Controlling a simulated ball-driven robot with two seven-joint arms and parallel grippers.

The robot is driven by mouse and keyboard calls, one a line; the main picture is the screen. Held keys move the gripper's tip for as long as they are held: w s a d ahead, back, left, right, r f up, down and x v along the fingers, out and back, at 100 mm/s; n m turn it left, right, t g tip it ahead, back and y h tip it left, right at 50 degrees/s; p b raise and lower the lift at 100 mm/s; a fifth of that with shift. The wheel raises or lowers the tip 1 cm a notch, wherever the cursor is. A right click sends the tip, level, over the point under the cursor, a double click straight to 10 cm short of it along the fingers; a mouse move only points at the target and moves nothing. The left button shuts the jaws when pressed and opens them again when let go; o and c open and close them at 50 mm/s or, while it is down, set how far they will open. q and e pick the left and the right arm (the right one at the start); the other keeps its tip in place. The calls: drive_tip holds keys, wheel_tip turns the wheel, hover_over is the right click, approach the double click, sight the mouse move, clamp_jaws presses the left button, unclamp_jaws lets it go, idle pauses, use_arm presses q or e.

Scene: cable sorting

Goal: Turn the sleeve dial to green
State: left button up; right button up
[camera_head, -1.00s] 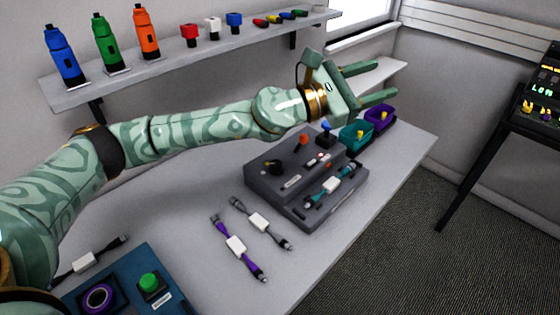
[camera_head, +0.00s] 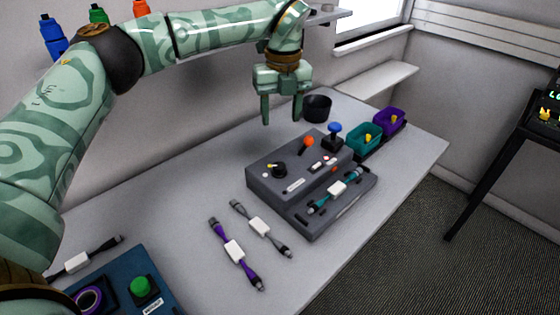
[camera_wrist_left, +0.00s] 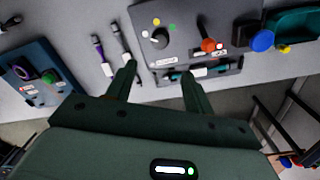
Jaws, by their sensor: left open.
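The sleeve dial (camera_head: 278,170) is a black knob on the left part of the grey control box (camera_head: 262,187). In the left wrist view the dial (camera_wrist_left: 160,38) has yellow and green dots by its rim; I cannot tell surely where its pointer stands. My left gripper (camera_head: 281,117) is open and empty, fingers down, above and behind the box, apart from the dial. In the left wrist view its fingers (camera_wrist_left: 158,70) frame the box's near edge, with the dial beyond the fingertips. My right gripper is not in view.
An orange-topped lever (camera_head: 308,142) and a blue-topped stick (camera_head: 335,128) rise beside the dial. A teal cable (camera_head: 337,188) lies in the box's front tray. Purple (camera_head: 234,251) and grey (camera_head: 260,226) cables lie on the table. A black cup (camera_head: 317,107) and bins stand behind.

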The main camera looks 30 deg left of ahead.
sight(279, 165)
use_arm(q)
wheel_tip(279, 165, down, 14)
drive_tip(key=b, duration=0.3)
drive_tip(key=shift+s+a+f, duration=0.15)
drive_tip(key=c, duration=1)
